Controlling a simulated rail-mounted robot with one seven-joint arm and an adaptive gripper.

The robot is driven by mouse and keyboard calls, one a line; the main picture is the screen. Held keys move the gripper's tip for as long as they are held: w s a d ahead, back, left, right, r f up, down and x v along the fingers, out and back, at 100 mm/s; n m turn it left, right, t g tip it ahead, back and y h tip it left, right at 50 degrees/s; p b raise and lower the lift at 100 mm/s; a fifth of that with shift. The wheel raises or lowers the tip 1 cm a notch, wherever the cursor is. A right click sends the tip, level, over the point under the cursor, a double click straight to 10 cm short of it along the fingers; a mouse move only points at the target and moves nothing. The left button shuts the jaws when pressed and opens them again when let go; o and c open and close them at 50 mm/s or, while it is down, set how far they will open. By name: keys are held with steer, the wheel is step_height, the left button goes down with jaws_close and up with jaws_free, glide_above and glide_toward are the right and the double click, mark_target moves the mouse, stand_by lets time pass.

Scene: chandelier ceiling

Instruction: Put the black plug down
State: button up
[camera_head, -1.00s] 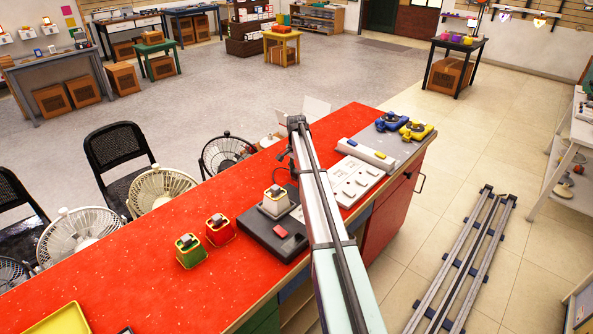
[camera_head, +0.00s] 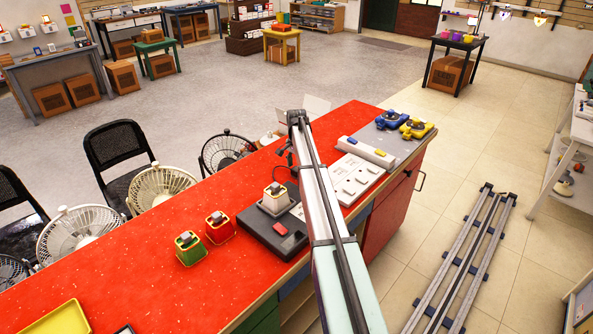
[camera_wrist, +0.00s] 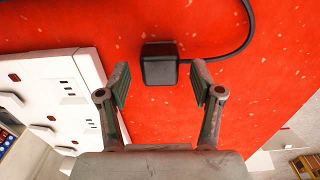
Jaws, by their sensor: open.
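The black plug (camera_wrist: 159,68) is a small dark block with a black cord, seen in the wrist view on the red tabletop (camera_wrist: 200,20). The cord runs off its right side and curves up out of the picture. My gripper (camera_wrist: 157,84) is open, with one finger on each side of the plug and a gap on both sides. The plug sits at or just beyond the fingertips. In the head view my arm runs over the table, and my gripper is not clearly visible at its far end.
A white socket panel (camera_wrist: 50,95) lies left of the plug; it also shows in the head view (camera_head: 355,180). A black base with a red button (camera_head: 268,235), red (camera_head: 219,228) and green (camera_head: 190,248) blocks stand nearer. Red tabletop is bare around the plug.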

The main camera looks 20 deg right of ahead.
mark_target(296, 168)
step_height(296, 168, up, 11)
steer(key=b, duration=0.2)
steer(key=shift+f+b, duration=0.2)
steer(key=shift+b, duration=0.1)
